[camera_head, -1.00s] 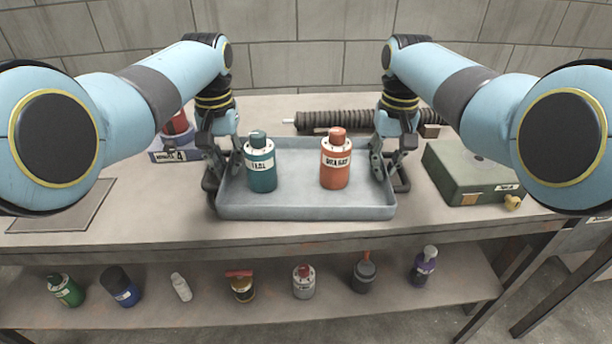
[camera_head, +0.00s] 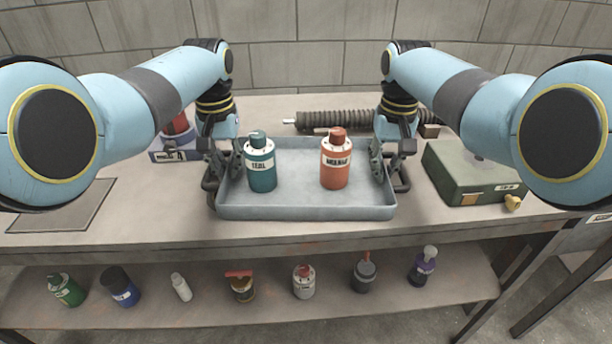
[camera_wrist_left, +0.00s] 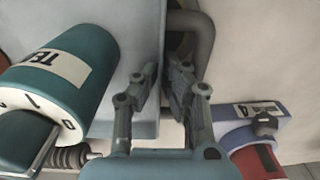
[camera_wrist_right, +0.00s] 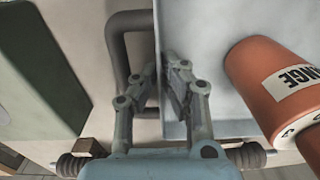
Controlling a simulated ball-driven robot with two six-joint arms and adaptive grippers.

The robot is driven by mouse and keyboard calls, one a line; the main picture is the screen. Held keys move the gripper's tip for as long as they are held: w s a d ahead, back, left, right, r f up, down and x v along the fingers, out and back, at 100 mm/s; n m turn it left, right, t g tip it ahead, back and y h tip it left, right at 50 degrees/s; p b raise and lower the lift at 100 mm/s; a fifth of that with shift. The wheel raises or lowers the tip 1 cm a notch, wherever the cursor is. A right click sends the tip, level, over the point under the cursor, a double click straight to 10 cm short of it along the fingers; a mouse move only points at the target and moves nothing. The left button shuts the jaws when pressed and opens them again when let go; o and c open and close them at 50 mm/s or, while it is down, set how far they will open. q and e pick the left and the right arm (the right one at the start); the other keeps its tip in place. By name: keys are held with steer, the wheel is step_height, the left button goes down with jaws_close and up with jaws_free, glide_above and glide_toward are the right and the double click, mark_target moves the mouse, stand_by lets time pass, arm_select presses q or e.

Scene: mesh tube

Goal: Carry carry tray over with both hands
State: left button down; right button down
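The grey carry tray (camera_head: 306,212) sits flat on the workbench. A teal bottle (camera_head: 261,168) stands in its left part and an orange bottle (camera_head: 335,166) in its right part, both upright. My left gripper (camera_wrist_left: 163,72) is at the tray's left wall beside the dark left handle (camera_wrist_left: 204,38), one finger on each side of the wall, closed onto it. My right gripper (camera_wrist_right: 160,66) is closed the same way onto the right wall, beside the right handle (camera_wrist_right: 120,45). Exact finger contact is partly hidden.
A green case (camera_head: 468,172) stands right of the tray. A dark ribbed tube (camera_head: 335,120) lies behind it. A blue holder with a red item (camera_head: 175,140) is at the left. Several bottles stand on the lower shelf (camera_head: 330,285). A flat plate (camera_head: 62,207) lies at the far left.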

arm_select(q)
steer(key=shift+r, duration=0.15)
arm_select(e)
steer(key=shift+r, duration=0.2)
